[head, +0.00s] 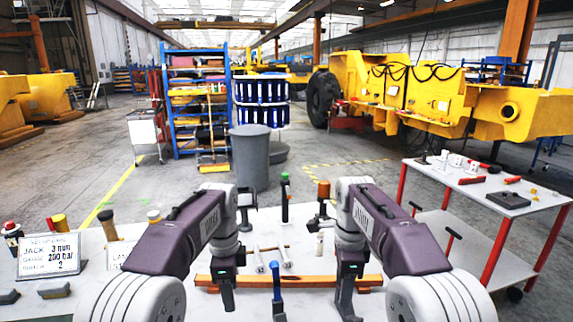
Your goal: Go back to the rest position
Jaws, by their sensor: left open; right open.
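My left gripper (228,294) hangs below the bend of my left arm, over the white work table (185,290), near the left part of a long orange-brown bar (255,281). My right gripper (346,298) hangs in the same way near the right part of the bar. Both point down, and I see nothing held in either. The jaws look narrow from here, and their tips are hard to make out. I cannot tell whether either one touches the bar. My purple arm links hide parts of the table.
A sign card (48,255) stands at the left. A white cart (516,206) with tools is at the right. A grey bin (249,160) stands beyond the table.

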